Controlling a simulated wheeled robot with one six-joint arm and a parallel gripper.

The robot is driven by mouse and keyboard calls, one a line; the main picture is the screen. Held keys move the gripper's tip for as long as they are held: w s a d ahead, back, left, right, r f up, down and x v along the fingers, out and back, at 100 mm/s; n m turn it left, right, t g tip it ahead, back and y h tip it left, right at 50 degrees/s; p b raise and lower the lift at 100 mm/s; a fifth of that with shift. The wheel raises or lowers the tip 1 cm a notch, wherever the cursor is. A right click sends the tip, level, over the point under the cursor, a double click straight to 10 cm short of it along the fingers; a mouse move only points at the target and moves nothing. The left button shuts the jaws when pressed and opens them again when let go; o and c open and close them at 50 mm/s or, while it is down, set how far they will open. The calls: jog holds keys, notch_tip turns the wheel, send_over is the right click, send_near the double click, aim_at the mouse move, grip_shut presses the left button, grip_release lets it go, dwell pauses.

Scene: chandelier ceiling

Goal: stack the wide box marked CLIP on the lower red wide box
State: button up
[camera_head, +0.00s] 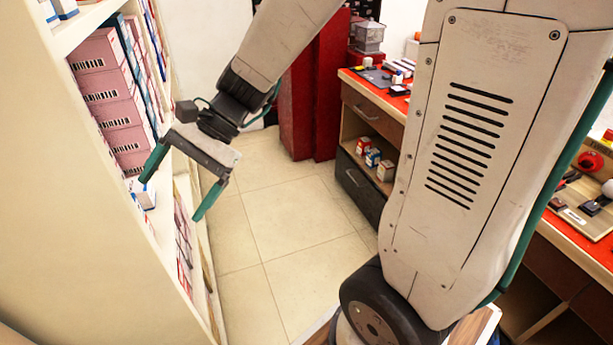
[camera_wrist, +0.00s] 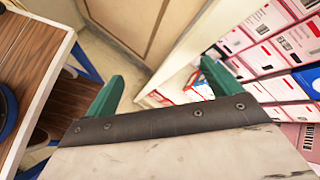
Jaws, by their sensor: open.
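My gripper (camera_head: 180,182) is open and empty in front of the shelf unit at the left. Its two green fingers also show wide apart in the wrist view (camera_wrist: 163,77). Pink wide boxes with dark barcode-like marks (camera_head: 105,87) are stacked on the shelf, up and left of the gripper. Red-and-white boxes (camera_wrist: 262,56) sit in rows right of the fingers in the wrist view. Several reddish boxes (camera_head: 183,238) also show lower in the unit, partly hidden by its edge. I cannot read CLIP on any box, so I cannot tell which is which.
The shelf unit's pale side panel (camera_head: 90,220) is close to the gripper. The tiled floor (camera_head: 290,225) is clear in the middle. A counter with a red top (camera_head: 390,88) and drawers stands at the right. A dark red cabinet (camera_head: 315,95) stands at the back.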

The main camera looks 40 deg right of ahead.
jog(key=s+d+r+n+t+h, duration=0.1)
jog(key=s+d+r+n+h, duration=0.1)
jog(key=s+d+n+h, duration=0.3)
jog(key=s+d+r+n+h, duration=0.1)
jog(key=s+d+n+h, duration=0.4)
jog(key=s+d, duration=0.4)
jog(key=shift+s+d+r+n+t, duration=0.2)
jog(key=shift+s+r+n+t, duration=0.2)
jog(key=shift+s, duration=0.75)
